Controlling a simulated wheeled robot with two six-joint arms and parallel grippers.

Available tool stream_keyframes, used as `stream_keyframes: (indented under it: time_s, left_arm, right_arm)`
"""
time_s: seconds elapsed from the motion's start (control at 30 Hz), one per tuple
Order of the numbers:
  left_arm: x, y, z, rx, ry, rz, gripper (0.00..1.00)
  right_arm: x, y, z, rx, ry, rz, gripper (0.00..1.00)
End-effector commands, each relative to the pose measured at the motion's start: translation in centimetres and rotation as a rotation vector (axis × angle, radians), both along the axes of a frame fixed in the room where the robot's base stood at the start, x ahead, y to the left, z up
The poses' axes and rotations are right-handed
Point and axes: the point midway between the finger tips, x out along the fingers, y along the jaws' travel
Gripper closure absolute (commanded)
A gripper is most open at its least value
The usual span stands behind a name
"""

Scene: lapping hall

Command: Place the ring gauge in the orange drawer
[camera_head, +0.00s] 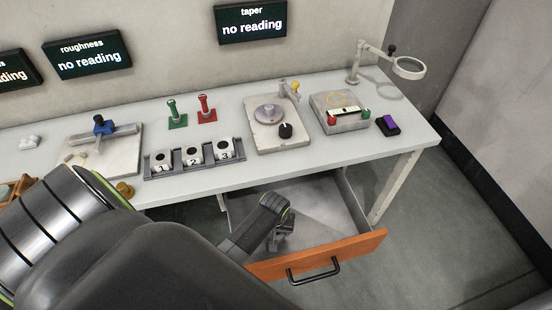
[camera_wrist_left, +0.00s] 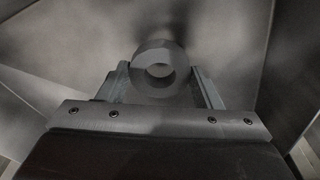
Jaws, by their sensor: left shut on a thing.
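The orange drawer (camera_head: 353,249) is pulled out below the table, with a black handle on its orange front and a bare grey inside. My left gripper (camera_head: 281,238) is in the drawer's opening, pointing down, near its left side. In the left wrist view my left gripper (camera_wrist_left: 162,88) is shut on the ring gauge (camera_wrist_left: 160,53), a dark grey ring with a round hole. The drawer's grey inside lies behind the ring in that view. I cannot tell whether the ring touches the drawer floor. In the head view the ring is not clearly seen. My right gripper is not in view.
The table (camera_head: 230,165) holds a rack of numbered white blocks (camera_head: 194,155), green (camera_head: 177,115) and red (camera_head: 207,110) handled gauges, a plate with a round stage (camera_head: 268,113), and a magnifier lamp (camera_head: 409,67). The drawer's right half is free.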

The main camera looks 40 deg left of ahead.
Motion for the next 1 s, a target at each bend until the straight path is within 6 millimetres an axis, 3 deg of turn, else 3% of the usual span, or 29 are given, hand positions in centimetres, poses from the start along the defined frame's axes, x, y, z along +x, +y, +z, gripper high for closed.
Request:
stream_keyframes:
  time_s: [0.17, 0.6, 0.63, 0.7, 0.77, 1.0]
  left_arm:
    - [0.1, 0.0, -2.1, 0.001, 0.001, -0.001, 0.70]
    - [0.0, 0.0, -2.7, 0.000, 0.000, 0.000, 0.70]
    - [0.0, 0.0, -2.6, 0.000, 0.000, 0.000, 0.37]
    - [0.0, 0.0, -2.6, 0.000, 0.000, 0.000, 0.28]
    - [0.0, 0.0, -2.6, 0.000, 0.000, 0.000, 0.20]
    - [0.0, 0.0, -2.6, 0.000, 0.000, 0.000, 0.19]
  right_arm:
    - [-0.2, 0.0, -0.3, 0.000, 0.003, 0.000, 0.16]
    - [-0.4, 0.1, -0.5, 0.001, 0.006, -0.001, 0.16]
    - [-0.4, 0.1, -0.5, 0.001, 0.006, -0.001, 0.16]
    - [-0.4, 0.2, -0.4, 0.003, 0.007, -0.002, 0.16]
    - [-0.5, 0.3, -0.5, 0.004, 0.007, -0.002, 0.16]
    - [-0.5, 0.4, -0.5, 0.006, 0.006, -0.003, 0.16]
